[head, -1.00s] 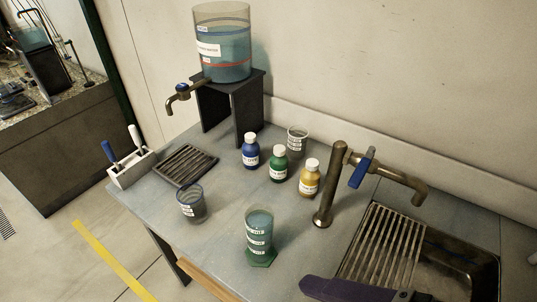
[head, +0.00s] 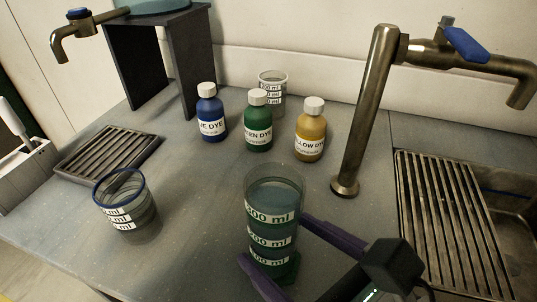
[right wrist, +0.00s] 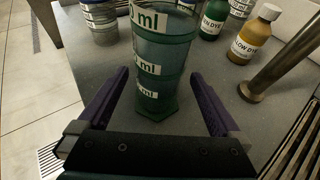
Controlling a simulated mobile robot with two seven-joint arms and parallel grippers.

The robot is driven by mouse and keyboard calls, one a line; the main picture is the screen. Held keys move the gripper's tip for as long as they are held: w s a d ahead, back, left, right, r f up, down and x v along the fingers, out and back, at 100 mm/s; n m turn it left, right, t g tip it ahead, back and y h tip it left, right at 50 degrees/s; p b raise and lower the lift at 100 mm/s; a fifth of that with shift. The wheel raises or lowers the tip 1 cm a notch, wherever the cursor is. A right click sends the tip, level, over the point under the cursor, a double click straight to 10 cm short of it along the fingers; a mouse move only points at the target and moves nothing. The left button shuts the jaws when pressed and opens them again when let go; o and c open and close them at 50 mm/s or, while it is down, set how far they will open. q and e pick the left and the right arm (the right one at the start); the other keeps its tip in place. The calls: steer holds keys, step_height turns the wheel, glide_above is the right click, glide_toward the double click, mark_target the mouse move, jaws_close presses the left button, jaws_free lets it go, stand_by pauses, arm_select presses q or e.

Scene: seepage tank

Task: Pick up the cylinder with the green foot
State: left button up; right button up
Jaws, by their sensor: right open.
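The cylinder with the green foot (head: 273,215) stands upright on the table, holding blue-green liquid, with white "ml" labels. Its green foot shows in the right wrist view (right wrist: 156,110); in the head view it is partly hidden by my gripper. My right gripper (head: 274,240) is open, its purple fingers on either side of the cylinder's lower part. In the right wrist view my right gripper (right wrist: 158,78) shows a gap between each finger and the cylinder. My left gripper is not in view.
A blue-rimmed beaker (head: 127,205) stands left of the cylinder. Blue (head: 211,115), green (head: 258,122) and yellow (head: 309,132) dye bottles stand behind it, with a clear beaker (head: 272,90) further back. A metal tap (head: 365,115) and slatted sink (head: 450,220) are at right.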

steer(key=x, duration=0.1)
steer(key=b+x, duration=0.1)
steer(key=x, duration=0.3)
steer(key=shift+w+a+f+b, duration=0.1)
steer(key=shift+f+b, duration=0.25)
steer(key=shift+w+a+f, duration=0.1)
steer(key=shift+w+a, duration=0.15)
steer(key=shift+w, duration=0.05)
steer(key=c, duration=1.5)
jaws_close()
